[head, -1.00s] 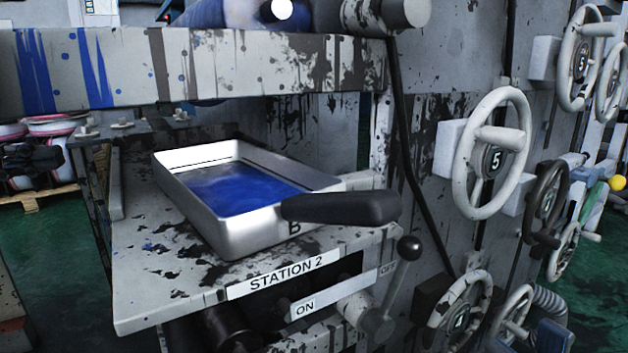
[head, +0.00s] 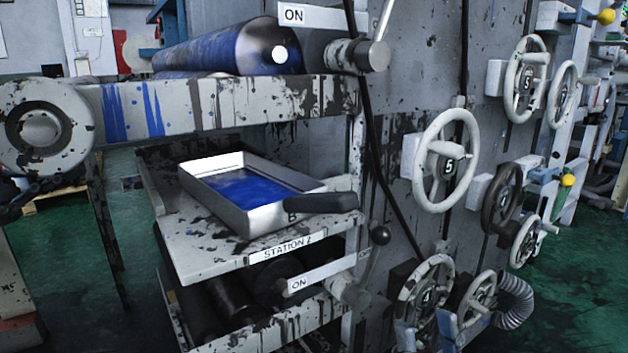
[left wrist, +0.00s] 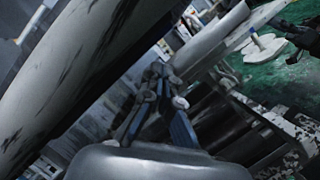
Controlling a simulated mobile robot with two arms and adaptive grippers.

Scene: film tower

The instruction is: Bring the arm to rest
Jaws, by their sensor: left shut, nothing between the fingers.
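My left gripper (left wrist: 158,75) shows in the left wrist view, its fingers together with nothing between them. It points into open space beside a large, tilted pale cylinder (left wrist: 85,80) with dark streaks. A metal tray (head: 262,218) marked B, with a black handle (head: 320,202) and blue ink inside, rests on the Station 2 shelf (head: 205,258).
The speckled machine wall carries several handwheels, one marked 5 (head: 447,160). A blue-stained roller (head: 215,50) lies above the tray. A lever with a black knob (head: 380,235) stands right of the shelf.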

